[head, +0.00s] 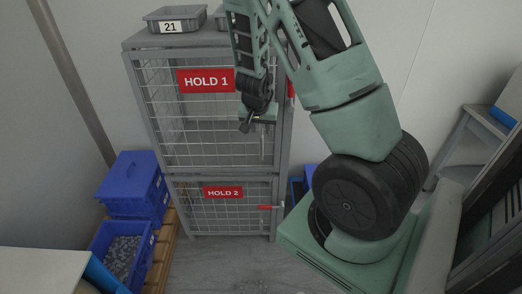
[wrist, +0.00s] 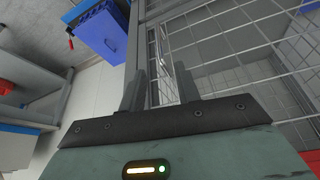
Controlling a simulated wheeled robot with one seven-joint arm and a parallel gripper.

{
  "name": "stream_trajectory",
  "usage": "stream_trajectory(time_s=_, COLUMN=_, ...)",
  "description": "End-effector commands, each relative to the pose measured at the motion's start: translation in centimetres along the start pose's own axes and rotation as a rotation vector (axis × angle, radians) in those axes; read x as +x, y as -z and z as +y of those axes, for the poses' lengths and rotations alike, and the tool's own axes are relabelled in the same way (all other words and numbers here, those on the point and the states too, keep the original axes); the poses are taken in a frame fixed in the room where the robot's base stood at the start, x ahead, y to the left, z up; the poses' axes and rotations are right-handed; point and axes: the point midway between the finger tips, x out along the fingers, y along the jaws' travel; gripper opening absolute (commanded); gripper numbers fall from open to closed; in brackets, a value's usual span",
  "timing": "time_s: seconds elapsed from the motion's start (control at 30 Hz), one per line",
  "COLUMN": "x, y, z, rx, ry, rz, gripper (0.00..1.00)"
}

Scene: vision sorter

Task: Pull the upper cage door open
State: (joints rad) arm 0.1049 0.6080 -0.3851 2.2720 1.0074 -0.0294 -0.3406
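The upper cage door (head: 200,138) is wire mesh in a grey frame, with a red HOLD 1 sign (head: 206,81). It looks flush with the cage front. A slim upright handle (head: 263,146) shows near its right side, just below my gripper (head: 246,124). In the wrist view, my gripper (wrist: 160,88) has its fingers apart, and the handle (wrist: 163,50) shows in the gap between them. I cannot tell whether a finger touches it. A red latch lever (head: 291,89) stands upright at the cage's right edge, partly behind my arm.
The lower door (head: 225,218) has a HOLD 2 sign and a red lever (head: 270,207) lying sideways. A grey tray (head: 176,19) marked 21 sits on top. Blue bins (head: 131,184) stand at left. Some floor (head: 215,262) in front is clear.

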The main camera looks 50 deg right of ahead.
Motion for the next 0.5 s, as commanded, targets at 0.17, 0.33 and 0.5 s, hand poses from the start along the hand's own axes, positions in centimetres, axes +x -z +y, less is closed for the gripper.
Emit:
stream_trajectory(time_s=0.17, x=4.4, y=-0.1, z=0.1, rx=0.003, ry=-0.001, rz=-0.001, gripper=0.33)
stream_trajectory(time_s=0.33, x=7.7, y=-0.1, z=0.1, rx=0.001, ry=-0.001, rz=-0.002, gripper=0.33)
stream_trajectory(time_s=0.5, x=10.0, y=-0.1, z=0.0, rx=0.0, ry=0.0, rz=-0.002, gripper=0.33)
